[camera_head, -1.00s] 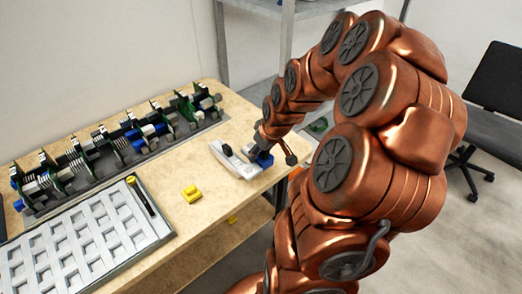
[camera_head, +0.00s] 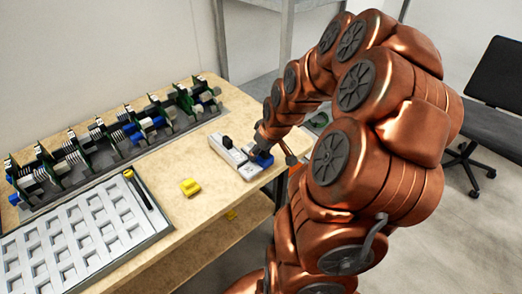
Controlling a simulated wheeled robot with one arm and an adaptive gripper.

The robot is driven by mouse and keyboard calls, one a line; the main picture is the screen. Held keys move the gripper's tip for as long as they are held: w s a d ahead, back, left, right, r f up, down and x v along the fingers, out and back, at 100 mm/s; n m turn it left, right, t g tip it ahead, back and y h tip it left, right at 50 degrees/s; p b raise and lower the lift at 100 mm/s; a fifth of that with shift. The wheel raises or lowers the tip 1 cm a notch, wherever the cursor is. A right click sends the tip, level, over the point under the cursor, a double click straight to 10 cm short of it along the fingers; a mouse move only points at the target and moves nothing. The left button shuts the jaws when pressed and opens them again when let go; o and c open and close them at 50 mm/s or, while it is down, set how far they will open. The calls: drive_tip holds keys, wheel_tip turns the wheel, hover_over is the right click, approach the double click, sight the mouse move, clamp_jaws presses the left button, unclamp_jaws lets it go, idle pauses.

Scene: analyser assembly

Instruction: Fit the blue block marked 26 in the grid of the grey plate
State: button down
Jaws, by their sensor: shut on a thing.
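My gripper (camera_head: 262,150) is at the far right end of the table, pointing down. It is shut on a blue block (camera_head: 264,160), which is partly hidden by the fingers; its number cannot be read. The block is low, beside or over the right end of a small light-grey piece (camera_head: 228,150) with a black part standing on it. Whether the block touches it or the table, I cannot tell. A large grey plate (camera_head: 161,228) with a grid of square recesses lies at the front left; the recesses in view look empty.
A yellow block (camera_head: 189,187) lies on the bare wooden table (camera_head: 165,180). A dark pen-like stick (camera_head: 137,190) lies along the plate's edge. A rack of boards and blue and grey modules (camera_head: 115,150) fills the back. A metal shelf frame (camera_head: 287,50) stands behind.

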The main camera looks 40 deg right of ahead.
drive_tip(key=shift+f, duration=0.5)
drive_tip(key=shift+c, duration=2)
unclamp_jaws()
drive_tip(key=shift+r, duration=0.1)
